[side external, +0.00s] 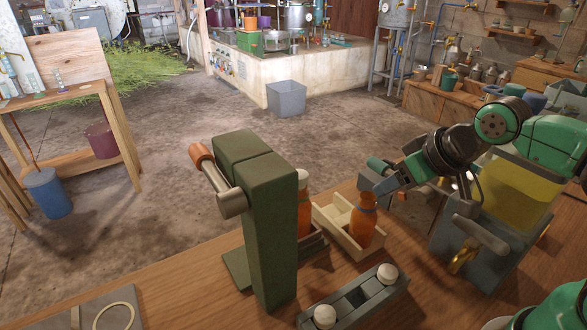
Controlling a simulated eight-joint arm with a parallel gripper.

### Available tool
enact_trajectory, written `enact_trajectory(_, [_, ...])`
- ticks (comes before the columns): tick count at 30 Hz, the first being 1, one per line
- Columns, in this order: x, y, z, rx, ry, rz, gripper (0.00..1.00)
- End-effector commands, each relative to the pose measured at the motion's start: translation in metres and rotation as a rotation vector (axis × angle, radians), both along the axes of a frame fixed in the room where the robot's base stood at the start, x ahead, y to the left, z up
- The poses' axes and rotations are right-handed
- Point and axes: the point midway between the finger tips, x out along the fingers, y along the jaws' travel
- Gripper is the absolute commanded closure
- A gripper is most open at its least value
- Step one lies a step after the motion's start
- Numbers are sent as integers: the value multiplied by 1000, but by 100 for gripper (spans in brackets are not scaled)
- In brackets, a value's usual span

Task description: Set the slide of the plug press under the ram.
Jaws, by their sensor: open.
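The plug press is a dark green upright (268,225) on the bench, with a side lever ending in an orange handle (201,157). Its ram is not visible from this side. A grey slotted block (352,300) with two white knobs lies in front and to the right of it; I cannot tell whether this is the slide. An orange bottle (364,222) stands upright at a shallow cream tray (332,215) right of the press. My gripper (371,195) is open at this bottle's neck; contact is unclear. Another orange bottle (304,208) with a white cap is partly hidden behind the press.
A grey tank with yellow liquid (528,192) and a brass tap (463,262) stands right of my gripper. A pale ring (113,317) lies on a grey plate at the bench's front left. Bare wooden bench (195,290) shows left of the press.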

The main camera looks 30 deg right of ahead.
Motion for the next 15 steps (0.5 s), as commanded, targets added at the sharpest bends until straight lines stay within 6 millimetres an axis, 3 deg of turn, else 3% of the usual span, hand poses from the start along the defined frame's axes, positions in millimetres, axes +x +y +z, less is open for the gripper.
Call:
enact_trajectory(1, [1, 0, 1, 2, 5, 1, 69])
enact_trajectory(4, [6, 0, 4, 12, 26, 11, 98])
enact_trajectory(5, [9, 0, 5, 16, 37, 17, 100])
enact_trajectory(15, [63, -4, 15, 139, 191, 156, 100])
